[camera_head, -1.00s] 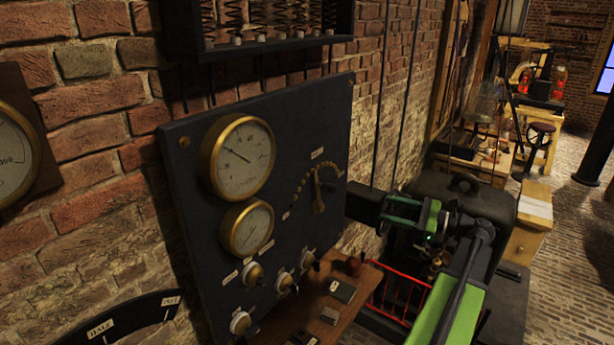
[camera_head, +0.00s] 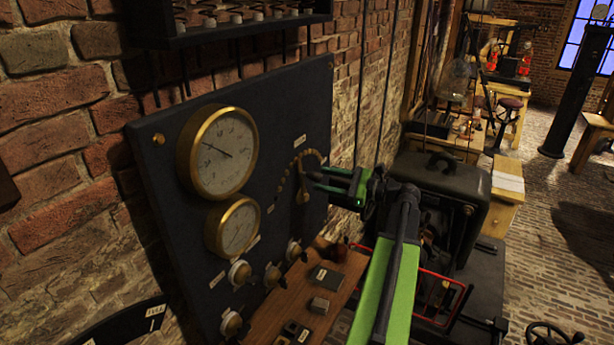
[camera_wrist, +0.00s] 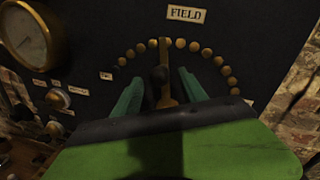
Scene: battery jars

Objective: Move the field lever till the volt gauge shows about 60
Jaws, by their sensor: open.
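The field lever (camera_wrist: 167,58) is a brass arm with a dark knob, under the FIELD label (camera_wrist: 187,14). It points nearly straight up at an arc of brass studs (camera_wrist: 194,47). My gripper (camera_wrist: 160,78) is open, with its green fingers on either side of the lever; I cannot tell whether they touch it. In the head view my gripper (camera_head: 315,180) is at the lever (camera_head: 302,193), partly covering it. A large brass gauge (camera_head: 222,152) has its needle toward the upper left. A smaller gauge (camera_head: 237,228) sits below it. Their lettering is too small to read.
The dark panel (camera_head: 290,110) hangs on a brick wall. Several knobs (camera_head: 272,275) line its lower edge, above a wooden shelf (camera_head: 265,320) with small blocks. A dark machine with a red rail (camera_head: 440,275) stands right of my arm. Open brick floor lies farther right.

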